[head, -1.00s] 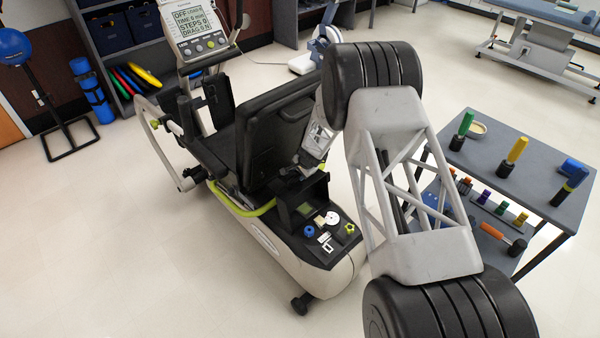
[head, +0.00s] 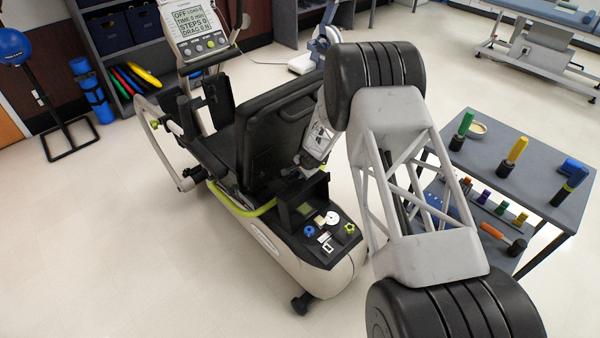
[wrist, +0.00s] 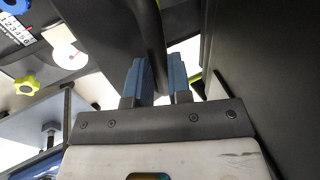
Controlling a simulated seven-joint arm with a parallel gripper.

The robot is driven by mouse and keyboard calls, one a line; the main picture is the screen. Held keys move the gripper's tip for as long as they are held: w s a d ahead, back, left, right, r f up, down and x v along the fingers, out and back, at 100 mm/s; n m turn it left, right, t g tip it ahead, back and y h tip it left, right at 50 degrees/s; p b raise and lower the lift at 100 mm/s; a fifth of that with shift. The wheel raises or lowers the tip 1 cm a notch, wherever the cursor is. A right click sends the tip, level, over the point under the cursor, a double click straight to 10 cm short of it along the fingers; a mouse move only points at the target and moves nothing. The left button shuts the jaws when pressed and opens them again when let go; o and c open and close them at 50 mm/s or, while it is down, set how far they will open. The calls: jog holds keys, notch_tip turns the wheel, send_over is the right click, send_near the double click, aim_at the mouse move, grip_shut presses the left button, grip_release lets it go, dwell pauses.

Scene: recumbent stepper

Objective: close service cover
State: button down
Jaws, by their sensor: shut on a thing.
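The service cover (head: 317,188) appears to be the black panel standing raised at the rear of the stepper, behind the seat back. Below it the rear deck (head: 325,235) lies exposed, with small parts on it. My gripper (head: 300,172) is at the top of this panel, close behind the seat; its fingers are too small to make out in the head view. In the wrist view my gripper (wrist: 162,78) has its two blue fingers on either side of a dark, rounded edge, and is shut on it. That edge seems to belong to the cover; its far part is hidden.
The black seat back (head: 277,140) rises close beside my gripper. A white disc (head: 332,217), a blue knob (head: 309,231) and a yellow-green knob (head: 350,228) sit on the deck. A grey cart (head: 535,170) with tools stands at the right.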

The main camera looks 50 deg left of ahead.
jog(key=shift+d+r+y, duration=0.25)
jog(key=shift+d+y, duration=0.15)
jog(key=shift+d, duration=0.5)
jog(key=shift+d+r+y, duration=0.25)
jog(key=shift+d+y, duration=0.15)
jog(key=shift+d, duration=0.45)
jog(key=d+f+y, duration=0.2)
jog(key=d+y, duration=0.2)
jog(key=d, duration=0.6)
jog(key=d+f+y, duration=0.2)
jog(key=d+y, duration=0.3)
jog(key=d, duration=0.4)
jog(key=d+f+y, duration=0.1)
jog(key=d+f, duration=0.4)
jog(key=f, duration=0.3)
jog(key=d+f+y, duration=0.2)
jog(key=d+f, duration=0.4)
jog(key=f, duration=0.2)
jog(key=shift+f, duration=0.35)
jog(key=c, duration=1.1)
grip_release()
jog(key=shift+d+r, duration=0.1)
jog(key=shift+o, duration=0.2)
jog(key=shift+d, duration=0.15)
jog(key=d, duration=0.7)
jog(key=shift+d+f, duration=0.25)
jog(key=shift+d, duration=0.05)
